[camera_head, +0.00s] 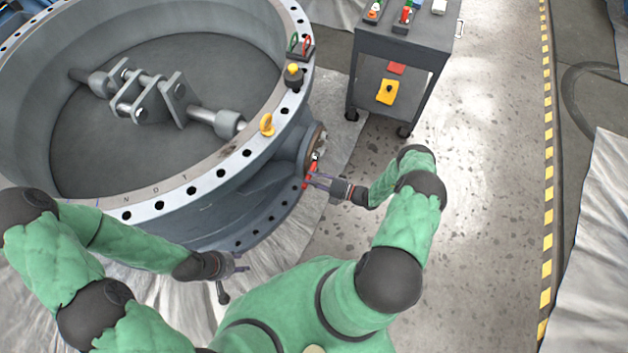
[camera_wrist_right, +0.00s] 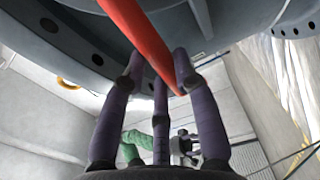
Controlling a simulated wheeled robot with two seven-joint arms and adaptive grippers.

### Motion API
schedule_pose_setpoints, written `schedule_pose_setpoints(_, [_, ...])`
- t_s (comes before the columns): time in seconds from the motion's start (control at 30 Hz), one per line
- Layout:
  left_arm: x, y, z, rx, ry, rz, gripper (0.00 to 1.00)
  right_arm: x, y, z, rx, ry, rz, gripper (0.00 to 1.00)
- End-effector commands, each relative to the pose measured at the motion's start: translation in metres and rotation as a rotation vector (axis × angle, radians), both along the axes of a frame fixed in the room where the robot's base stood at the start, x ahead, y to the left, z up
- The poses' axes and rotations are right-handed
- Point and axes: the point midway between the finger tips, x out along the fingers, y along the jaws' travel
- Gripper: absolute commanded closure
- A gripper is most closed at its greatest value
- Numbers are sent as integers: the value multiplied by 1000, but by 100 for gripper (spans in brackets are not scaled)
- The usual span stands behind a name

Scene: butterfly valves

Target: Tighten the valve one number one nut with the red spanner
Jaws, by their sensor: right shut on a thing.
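The large grey butterfly valve (camera_head: 212,168) fills the left and centre of the head view. A round side flange (camera_head: 316,140) sticks out from its right side. The red spanner (camera_head: 311,170) stands near the lower part of that flange. Its handle (camera_wrist_right: 150,50) crosses the right wrist view diagonally, between my purple fingers. My right gripper (camera_head: 316,180) is shut on the spanner handle; it also shows in the right wrist view (camera_wrist_right: 160,85). The spanner's head and the nut are too small to tell if they touch. My left gripper (camera_head: 238,263) is low in front of the valve, away from the spanner.
A yellow eye bolt (camera_head: 267,124), a yellow-topped black item (camera_head: 292,76) and a stand with red and green parts (camera_head: 300,46) are on the valve rim. A grey cart (camera_head: 405,42) with tools stands behind right.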

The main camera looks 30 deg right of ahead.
Motion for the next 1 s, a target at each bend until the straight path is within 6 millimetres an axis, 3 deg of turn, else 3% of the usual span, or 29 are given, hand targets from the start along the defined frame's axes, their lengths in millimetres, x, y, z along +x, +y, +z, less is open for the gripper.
schedule_pose_setpoints(1.0, [0,0,-8,0,0,0,60,4,4,0,1,-1,1,100])
